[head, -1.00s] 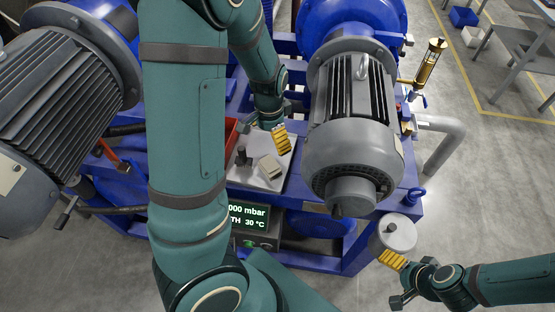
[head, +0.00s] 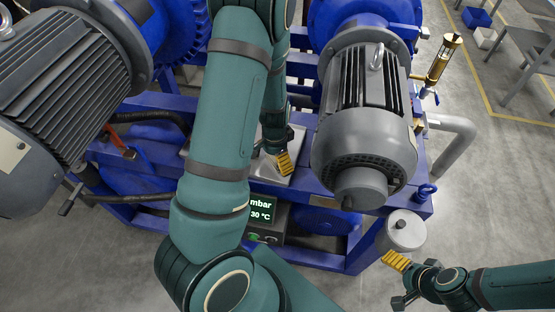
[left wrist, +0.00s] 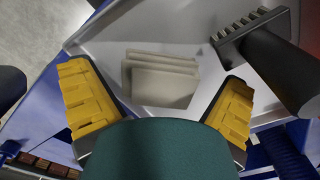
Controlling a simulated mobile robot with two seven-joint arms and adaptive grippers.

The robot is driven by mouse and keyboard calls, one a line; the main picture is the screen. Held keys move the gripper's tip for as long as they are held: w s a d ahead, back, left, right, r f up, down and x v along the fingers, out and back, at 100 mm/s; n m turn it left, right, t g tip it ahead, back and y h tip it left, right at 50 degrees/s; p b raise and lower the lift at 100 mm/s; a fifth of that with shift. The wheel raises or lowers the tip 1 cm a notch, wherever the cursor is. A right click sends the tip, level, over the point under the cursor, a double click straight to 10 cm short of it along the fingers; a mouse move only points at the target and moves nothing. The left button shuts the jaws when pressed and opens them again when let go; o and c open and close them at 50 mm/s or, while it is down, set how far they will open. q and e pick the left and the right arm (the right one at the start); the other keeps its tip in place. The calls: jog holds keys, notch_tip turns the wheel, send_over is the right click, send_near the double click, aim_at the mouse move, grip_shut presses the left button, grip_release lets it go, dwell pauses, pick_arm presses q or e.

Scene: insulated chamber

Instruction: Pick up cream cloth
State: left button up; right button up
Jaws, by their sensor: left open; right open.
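The cream cloth (left wrist: 160,78) is a folded, layered pad lying on a pale metal tray (left wrist: 105,43) in the left wrist view. My left gripper (left wrist: 158,108) is open, its yellow fingers to either side of the cloth's near part, with no contact visible. In the head view my left gripper (head: 284,162) is over the tray (head: 268,180), and the arm and gripper largely hide the cloth. My right gripper (head: 395,262) is open and empty at the lower right, near a round grey lidded canister.
A dark-handled brush (left wrist: 262,48) lies on the tray right of the cloth. Grey motors (head: 365,130) stand on either side on the blue frame. A display box (head: 262,212) sits in front of the tray. Open floor lies to the right.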

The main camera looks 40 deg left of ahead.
pick_arm(q)
jog(key=shift+f, duration=0.2)
jog(key=c, duration=1.1)
notch_tip(320, 180, up, 10)
jog(key=shift+f+p, duration=0.1)
jog(key=shift+p, duration=0.85)
